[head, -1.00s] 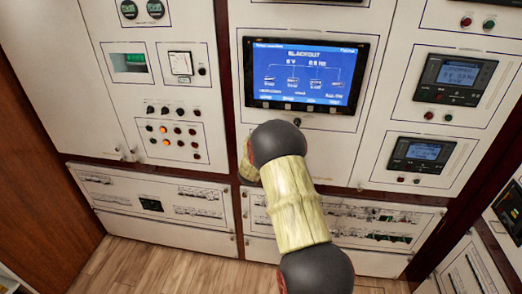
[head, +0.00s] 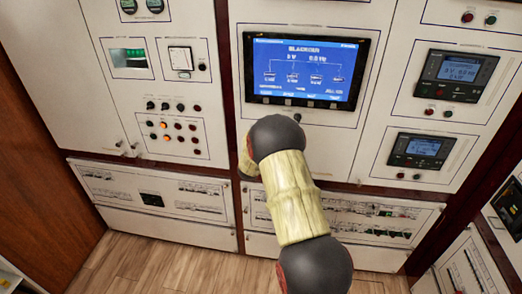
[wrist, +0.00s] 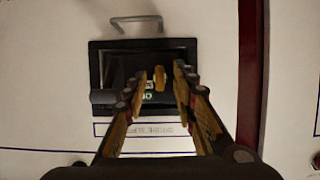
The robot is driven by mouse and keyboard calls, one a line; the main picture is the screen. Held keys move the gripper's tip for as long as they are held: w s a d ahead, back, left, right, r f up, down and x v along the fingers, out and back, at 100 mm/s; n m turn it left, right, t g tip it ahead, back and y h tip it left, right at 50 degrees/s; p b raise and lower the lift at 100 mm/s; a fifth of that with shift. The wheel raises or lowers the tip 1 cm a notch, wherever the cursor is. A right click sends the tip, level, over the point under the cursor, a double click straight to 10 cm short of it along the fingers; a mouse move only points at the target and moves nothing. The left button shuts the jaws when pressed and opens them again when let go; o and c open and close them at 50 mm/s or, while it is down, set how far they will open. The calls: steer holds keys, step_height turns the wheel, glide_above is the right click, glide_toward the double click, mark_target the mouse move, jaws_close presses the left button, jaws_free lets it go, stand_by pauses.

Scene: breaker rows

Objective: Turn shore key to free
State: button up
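A small brass-coloured piece, which looks like the shore key (wrist: 159,80), stands upright on a black recessed unit (wrist: 98,64) in the wrist view. My gripper (wrist: 160,92) is open, with one finger to the left and one to the right of the key. A gap shows on both sides of the key. A small green readout shows just below the key, partly blocked. A label plate (wrist: 146,129) sits below the unit; its lettering is unclear. In the head view my arm hides the key and most of my gripper.
A grey rounded part (wrist: 104,97) juts out at the unit's left, beside the left finger. A metal loop handle (wrist: 137,24) is above. A dark red post (wrist: 250,80) runs at the right. In the head view, a blue blackout screen (head: 304,72) is above my arm.

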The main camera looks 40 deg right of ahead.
steer(key=v, duration=1.2)
stand_by(0.5)
